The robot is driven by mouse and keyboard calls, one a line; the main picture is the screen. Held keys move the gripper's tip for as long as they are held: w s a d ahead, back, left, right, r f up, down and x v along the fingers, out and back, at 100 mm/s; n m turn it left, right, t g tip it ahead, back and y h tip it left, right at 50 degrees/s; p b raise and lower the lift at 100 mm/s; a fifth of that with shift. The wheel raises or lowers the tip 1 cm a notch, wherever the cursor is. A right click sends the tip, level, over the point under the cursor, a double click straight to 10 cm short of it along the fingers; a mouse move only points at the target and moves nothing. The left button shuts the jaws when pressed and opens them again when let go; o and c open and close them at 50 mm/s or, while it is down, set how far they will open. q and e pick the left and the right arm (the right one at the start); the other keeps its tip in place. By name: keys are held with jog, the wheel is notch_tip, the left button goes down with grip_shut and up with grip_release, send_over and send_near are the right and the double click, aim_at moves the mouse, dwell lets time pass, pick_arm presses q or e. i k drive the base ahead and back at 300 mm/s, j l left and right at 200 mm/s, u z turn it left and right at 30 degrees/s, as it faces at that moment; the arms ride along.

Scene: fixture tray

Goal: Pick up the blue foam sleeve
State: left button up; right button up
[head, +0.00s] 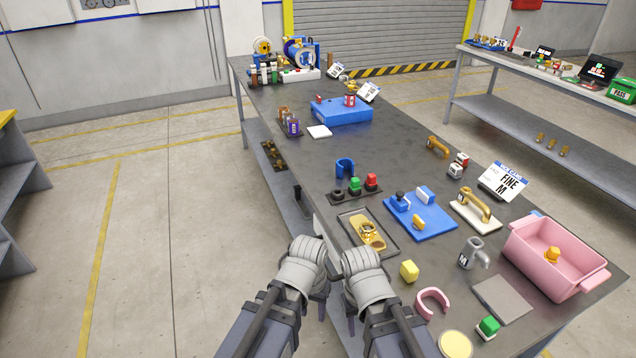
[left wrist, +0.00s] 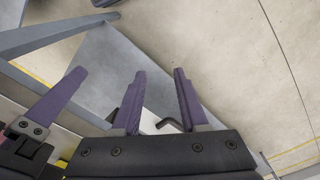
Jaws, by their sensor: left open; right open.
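The blue foam sleeve (head: 345,168) is a small open blue ring standing on the dark table, behind a black base with black, green and red knobs. My left gripper (head: 320,308) and right gripper (head: 350,322) are side by side at the table's near left edge, well short of the sleeve. Their fingers are mostly hidden in the head view. In the left wrist view my left gripper (left wrist: 159,72) has its purple fingers apart with nothing between them. The sleeve does not show there.
The knob base (head: 355,195) and a tray with brass parts (head: 388,249) lie between my grippers and the sleeve. A blue fixture board (head: 432,228) is to the right. A pink C-shaped piece (head: 433,302) and pink bin (head: 530,272) are nearer.

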aim_at(342, 164)
jog(key=k+z, duration=0.1)
jog(key=k, duration=0.55)
jog(key=k+l, duration=0.15)
jog(key=k, duration=0.45)
jog(key=z, duration=1.85)
jog(key=j+z, duration=0.15)
jog(key=z, duration=0.2)
jog(key=j+z, duration=0.1)
jog(key=z, duration=0.25)
jog(key=k+j, duration=0.15)
jog(key=j, duration=0.45)
jog(key=k+j, duration=0.15)
jog(key=j, duration=0.45)
jog(key=k+j, duration=0.15)
jog(key=j, duration=0.45)
jog(key=k+j, duration=0.2)
jog(key=j, duration=0.4)
jog(key=k+j, duration=0.15)
jog(key=j, duration=0.45)
jog(key=k+j, duration=0.15)
jog(key=j, duration=0.45)
jog(key=k+j, duration=0.15)
jog(key=j, duration=0.45)
jog(key=k+j, duration=0.15)
jog(key=j, duration=0.45)
